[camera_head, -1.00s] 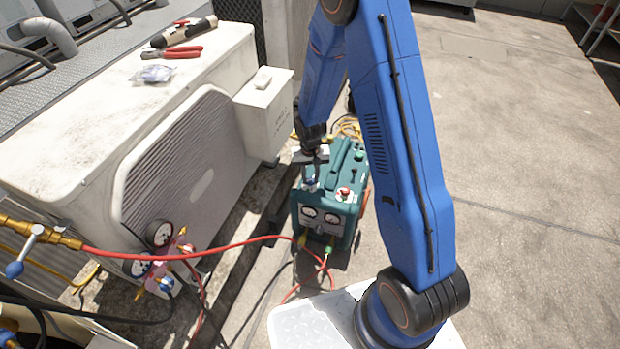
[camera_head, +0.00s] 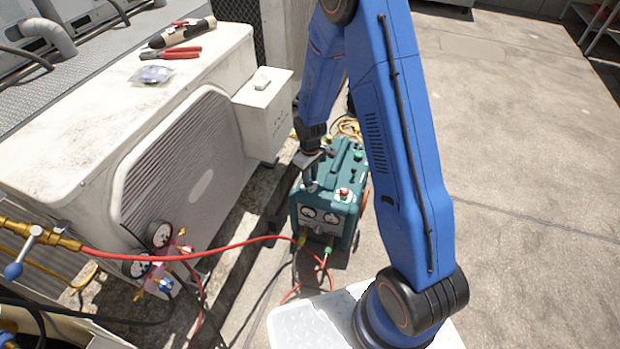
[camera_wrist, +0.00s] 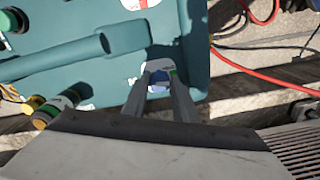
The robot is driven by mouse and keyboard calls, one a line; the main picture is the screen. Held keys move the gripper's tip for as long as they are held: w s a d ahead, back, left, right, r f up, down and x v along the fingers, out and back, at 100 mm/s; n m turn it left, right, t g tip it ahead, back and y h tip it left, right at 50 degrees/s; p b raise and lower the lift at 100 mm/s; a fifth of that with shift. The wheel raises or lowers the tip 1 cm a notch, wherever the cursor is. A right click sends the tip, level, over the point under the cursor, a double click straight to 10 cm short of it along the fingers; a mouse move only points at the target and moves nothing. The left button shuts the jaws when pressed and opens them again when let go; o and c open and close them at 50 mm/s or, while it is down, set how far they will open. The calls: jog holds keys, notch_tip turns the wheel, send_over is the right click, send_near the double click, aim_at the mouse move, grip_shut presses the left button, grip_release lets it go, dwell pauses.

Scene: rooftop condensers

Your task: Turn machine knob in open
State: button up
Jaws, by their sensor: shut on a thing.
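The teal machine (camera_head: 328,215) stands on the rooftop floor beside the white condenser, with two gauges on its front and a red knob (camera_head: 343,193) and a green knob on top. My gripper (camera_head: 309,185) reaches down to the machine's near left top corner. In the wrist view, my gripper (camera_wrist: 160,80) is shut on a blue knob (camera_wrist: 159,80) between its two fingers. A white plate with a green mark lies around the knob. The knob's pointing direction is largely hidden by the fingers.
The white condenser (camera_head: 195,150) stands close on the left, with pliers (camera_head: 171,54) and other tools on top. A red hose (camera_head: 190,256) runs from the gauge manifold (camera_head: 158,262) towards the machine's front. Open floor (camera_head: 530,180) lies to the right.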

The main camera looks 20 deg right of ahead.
jog(key=shift+n, duration=0.3)
jog(key=o, duration=1)
jog(key=shift+o, duration=0.2)
jog(key=shift+r, duration=0.15)
notch_tip(320, 180, up, 17)
jog(key=shift+r, duration=0.1)
dwell(0.4)
